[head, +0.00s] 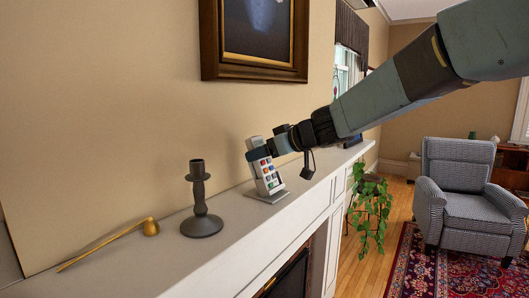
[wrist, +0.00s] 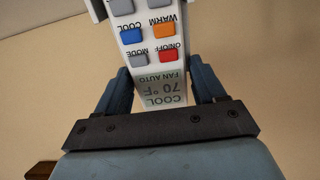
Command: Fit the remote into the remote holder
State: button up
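The remote (head: 268,178) is white with coloured buttons. In the head view it stands nearly upright, slightly tilted, over the mantel shelf. My gripper (head: 260,154) is shut around its upper part. In the wrist view the remote (wrist: 148,52) lies between the two fingers of my gripper (wrist: 161,82), with its grey display nearest the palm. The remote holder (head: 279,196) shows as a flat grey base on the shelf under the remote's lower end. I cannot tell whether the remote's lower end is inside the holder or just above it; the wrist view does not show the holder.
A dark candlestick (head: 202,205) and a brass candle snuffer (head: 148,228) stand and lie left of the holder on the white mantel shelf (head: 236,225). A framed picture (head: 254,72) hangs above. A trailing plant (head: 373,205) and an armchair (head: 459,190) are at the right.

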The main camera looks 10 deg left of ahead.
jog(key=o, duration=0.3)
jog(key=shift+r, duration=0.1)
jog(key=v, duration=1.4)
jog(key=s+d+f+m+h, duration=0.4)
jog(key=s+d, duration=0.3)
jog(key=d, duration=0.2)
jog(key=s+d+f+m+h, duration=0.4)
jog(key=s+d, duration=0.3)
jog(key=d, duration=0.2)
jog(key=s+d+f+m+h, duration=0.4)
jog(key=s+d+f+m, duration=0.1)
jog(key=d, duration=0.5)
jog(key=shift+s+f+t, duration=0.3)
jog(key=shift+s+f, duration=0.55)
jog(key=shift+s, duration=0.15)
